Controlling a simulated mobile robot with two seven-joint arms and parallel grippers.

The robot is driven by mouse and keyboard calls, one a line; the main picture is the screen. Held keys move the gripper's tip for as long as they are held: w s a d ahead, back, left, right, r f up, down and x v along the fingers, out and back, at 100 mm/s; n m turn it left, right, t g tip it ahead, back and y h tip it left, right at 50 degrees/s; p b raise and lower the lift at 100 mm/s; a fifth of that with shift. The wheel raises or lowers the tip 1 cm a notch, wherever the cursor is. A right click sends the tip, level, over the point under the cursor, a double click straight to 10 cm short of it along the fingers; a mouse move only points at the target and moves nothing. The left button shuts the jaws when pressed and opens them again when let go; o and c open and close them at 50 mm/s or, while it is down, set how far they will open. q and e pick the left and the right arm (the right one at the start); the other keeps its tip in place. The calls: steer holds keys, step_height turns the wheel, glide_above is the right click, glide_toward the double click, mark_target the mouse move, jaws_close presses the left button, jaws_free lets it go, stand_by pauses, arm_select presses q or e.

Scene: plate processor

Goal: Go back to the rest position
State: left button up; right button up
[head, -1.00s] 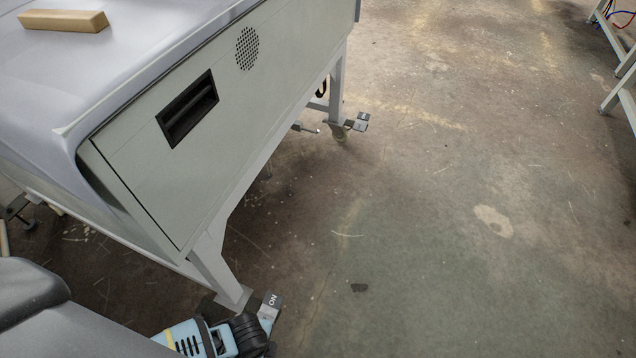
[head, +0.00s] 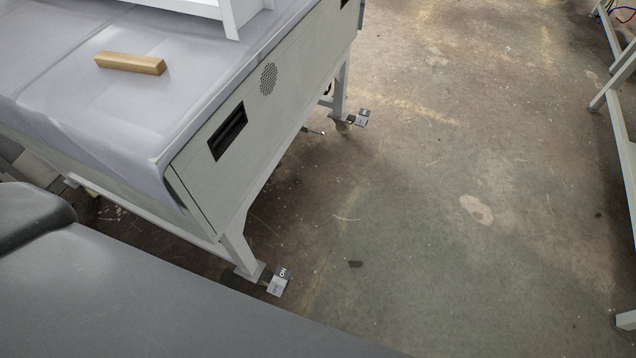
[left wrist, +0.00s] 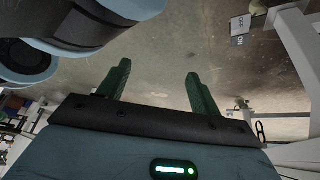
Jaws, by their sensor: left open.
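My left gripper (left wrist: 152,88) shows in the left wrist view with its two green fingers apart. Nothing is between them, and bare floor lies beyond. A blue and black part of my own arm fills the upper left of that view. Neither gripper shows in the head view. My own dark grey body (head: 150,290) covers its lower left. My right gripper is not seen.
A grey-topped machine table (head: 60,85) stands at left with a wooden block (head: 131,63) on it. A white frame (head: 622,125) stands at the right edge.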

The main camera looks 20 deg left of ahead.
arm_select(q)
steer(key=a+r+n+t+p, duration=0.1)
steer(key=a+r+n+p, duration=0.1)
steer(key=r+p, duration=0.2)
steer(key=a+r+n+t+y+p, duration=0.1)
steer(key=a+r+n+t+p, duration=0.1)
steer(key=r, duration=0.9)
steer(key=s+a+r+n+t+p, duration=0.1)
steer(key=a+r+n+t+p, duration=0.1)
steer(key=r+p, duration=0.4)
step_height(320, 180, up, 2)
steer(key=shift+a+r+y, duration=0.1)
steer(key=shift+a+y, duration=0.3)
steer(key=shift+a, duration=0.45)
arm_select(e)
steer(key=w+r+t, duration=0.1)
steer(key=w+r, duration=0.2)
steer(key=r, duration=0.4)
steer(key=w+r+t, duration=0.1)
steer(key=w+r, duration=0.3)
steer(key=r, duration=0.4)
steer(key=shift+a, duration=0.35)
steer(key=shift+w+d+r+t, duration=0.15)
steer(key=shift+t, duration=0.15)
